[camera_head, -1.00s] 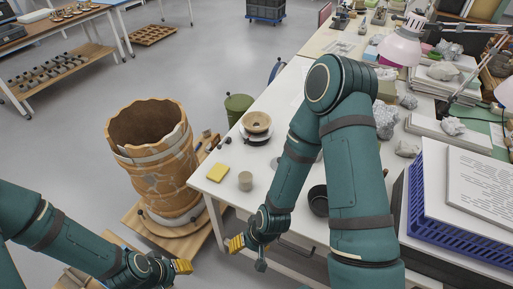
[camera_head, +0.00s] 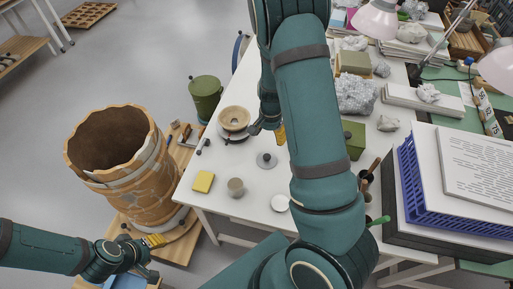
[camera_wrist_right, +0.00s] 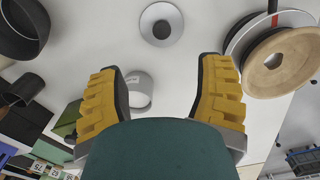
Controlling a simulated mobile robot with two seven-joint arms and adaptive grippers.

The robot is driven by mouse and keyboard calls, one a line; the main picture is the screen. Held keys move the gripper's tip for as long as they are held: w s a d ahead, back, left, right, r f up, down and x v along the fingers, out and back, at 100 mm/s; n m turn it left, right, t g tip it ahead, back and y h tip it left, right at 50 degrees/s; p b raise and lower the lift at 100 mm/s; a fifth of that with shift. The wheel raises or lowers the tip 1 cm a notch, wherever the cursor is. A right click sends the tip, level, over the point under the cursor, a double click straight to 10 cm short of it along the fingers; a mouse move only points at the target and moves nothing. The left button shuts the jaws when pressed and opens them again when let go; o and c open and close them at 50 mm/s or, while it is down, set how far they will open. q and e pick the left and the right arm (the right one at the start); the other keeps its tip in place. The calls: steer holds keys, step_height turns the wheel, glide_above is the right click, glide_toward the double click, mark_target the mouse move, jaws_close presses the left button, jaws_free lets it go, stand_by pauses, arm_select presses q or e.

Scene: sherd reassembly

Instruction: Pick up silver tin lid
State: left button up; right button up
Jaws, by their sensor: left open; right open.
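The silver tin lid, a grey disc with a dark knob in its middle, lies flat on the white table (camera_head: 222,165) in the head view (camera_head: 267,160). It also shows at the top centre of the right wrist view (camera_wrist_right: 161,24). My right gripper (camera_head: 278,132) is open and empty above the table, slightly up and right of the lid in the head view, and partly hidden by my arm. Its yellow fingers (camera_wrist_right: 163,92) stand wide apart in the wrist view, with the lid beyond the tips. My left gripper (camera_head: 152,252) is open and empty, low at the left, away from the table.
A small pale cylinder (camera_wrist_right: 139,88) stands near the lid, between the fingers in the wrist view. A dark bowl (camera_wrist_right: 22,28) is nearby.

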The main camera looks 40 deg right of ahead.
mark_target(267, 156)
steer(key=f+b, duration=0.1)
steer(key=f, duration=0.3)
steer(key=f+b, duration=0.1)
steer(key=f, duration=0.3)
steer(key=shift+w+f, duration=0.2)
steer(key=shift+f, duration=0.1)
step_height(267, 156, down, 5)
steer(key=shift+f+b, duration=0.1)
steer(key=shift+b, duration=0.45)
arm_select(q)
steer(key=f, duration=0.3)
steer(key=shift+s+d, duration=0.1)
steer(key=shift+s, duration=0.2)
arm_select(e)
jaws_close()
